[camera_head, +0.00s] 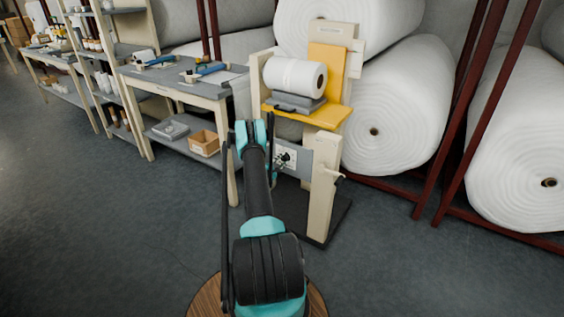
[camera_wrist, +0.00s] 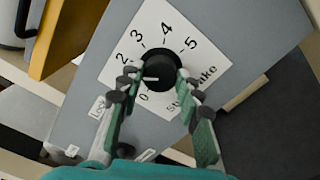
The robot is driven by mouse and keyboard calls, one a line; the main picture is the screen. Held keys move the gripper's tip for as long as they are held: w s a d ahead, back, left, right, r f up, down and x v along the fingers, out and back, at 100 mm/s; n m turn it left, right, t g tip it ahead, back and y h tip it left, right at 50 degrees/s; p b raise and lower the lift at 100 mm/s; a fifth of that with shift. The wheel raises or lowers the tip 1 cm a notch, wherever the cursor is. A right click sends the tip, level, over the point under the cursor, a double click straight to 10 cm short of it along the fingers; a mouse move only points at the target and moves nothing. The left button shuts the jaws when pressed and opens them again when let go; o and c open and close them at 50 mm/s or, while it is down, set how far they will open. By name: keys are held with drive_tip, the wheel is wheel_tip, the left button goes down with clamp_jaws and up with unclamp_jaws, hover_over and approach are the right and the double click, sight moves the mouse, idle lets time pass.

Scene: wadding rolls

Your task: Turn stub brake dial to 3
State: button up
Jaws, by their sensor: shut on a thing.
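The stub brake dial (camera_wrist: 163,69) is a round black knob on a white square label (camera_wrist: 195,62), set in a grey panel (camera_wrist: 75,125). In the wrist view its white mark points left, toward the place between the 0 and the 2, where my left finger hides the label. The 2, 3, 4 and 5 run clockwise around the top. My gripper (camera_wrist: 157,77) has one finger on each side of the knob and is shut on it. In the head view my gripper (camera_head: 255,128) reaches the front of the stand, and the dial is small there.
A yellow shelf (camera_head: 310,115) above the panel carries a grey tray and a white roll (camera_head: 295,76). A workbench (camera_head: 180,85) stands to the left. Large wadding rolls (camera_head: 400,105) lie in red racks behind. The floor in front is clear.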

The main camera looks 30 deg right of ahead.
drive_tip(key=m, duration=0.5)
drive_tip(key=shift+m, duration=0.3)
drive_tip(key=m, duration=0.5)
drive_tip(key=shift+m, duration=0.3)
drive_tip(key=o, duration=1.2)
drive_tip(key=shift+c, duration=0.2)
wheel_tip(320, 180, up, 10)
